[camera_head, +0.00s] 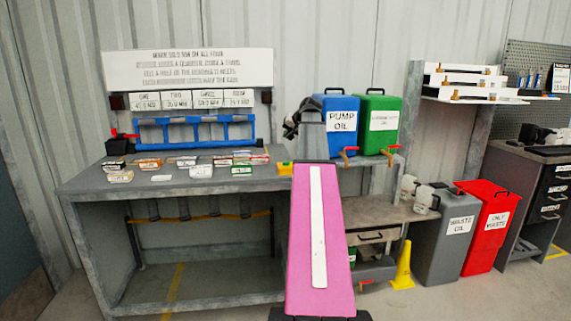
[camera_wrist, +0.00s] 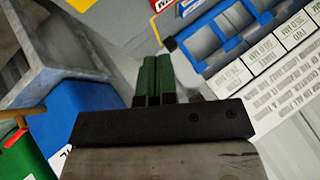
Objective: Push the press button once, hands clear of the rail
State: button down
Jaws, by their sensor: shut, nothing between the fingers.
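My gripper shows in the wrist view (camera_wrist: 154,60) with its two green fingers side by side, shut and empty. In the head view a dark shape above my pink arm, beside the blue bin, looks like my wrist; the fingers are not clear there. The blue press frame (camera_head: 195,130) stands at the back of the grey bench, and also shows in the wrist view (camera_wrist: 232,42), beyond and right of my fingertips. A small yellow block (camera_head: 285,168) sits at the bench's right end, partly by my arm. I cannot tell which part is the press button.
The bench (camera_head: 80,186) holds several small labelled boxes (camera_head: 202,172). A white sign (camera_head: 188,70) hangs above the frame. Blue (camera_head: 340,122) and green (camera_head: 384,124) bins stand right of my arm. Grey (camera_head: 445,235) and red bins (camera_head: 484,225) and a yellow cone (camera_head: 403,268) are on the floor.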

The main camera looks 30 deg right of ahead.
aim_at(286, 163)
jog(key=shift+f, duration=0.15)
jog(key=shift+f, duration=4.3)
jog(key=shift+f, duration=0.4)
